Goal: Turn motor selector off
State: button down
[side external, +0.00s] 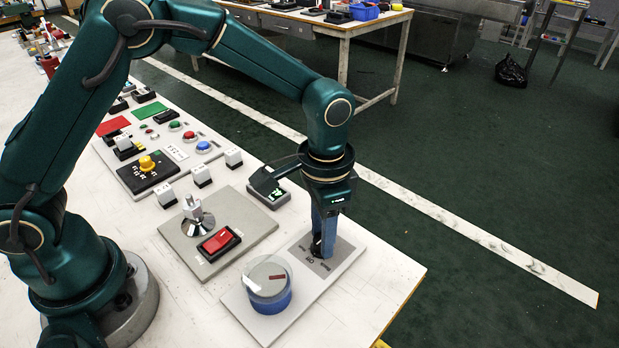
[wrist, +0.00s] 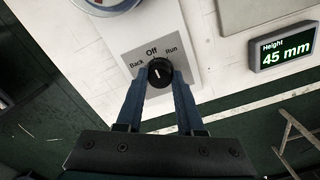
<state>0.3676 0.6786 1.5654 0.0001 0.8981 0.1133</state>
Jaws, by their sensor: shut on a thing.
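The motor selector is a round black knob (wrist: 160,69) on a light grey plate (wrist: 176,19), with labels Back at left, Off in the middle and Run at right in the wrist view. Its short white mark looks turned roughly toward Off; the exact angle is hard to tell. My gripper (wrist: 160,78) is shut on the knob, one blue finger on each side. In the side external view my gripper (side external: 322,248) points straight down at the plate (side external: 349,254), and its fingers mostly hide the knob.
A red rocker switch (side external: 219,242) and a metal lever (side external: 192,208) sit on a neighbouring plate. A display reading 45 mm (wrist: 286,48) is nearby. The table edge is close on the right.

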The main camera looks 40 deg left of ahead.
jog(key=c, duration=0.5)
grip_release()
jog(key=shift+r, duration=2.6)
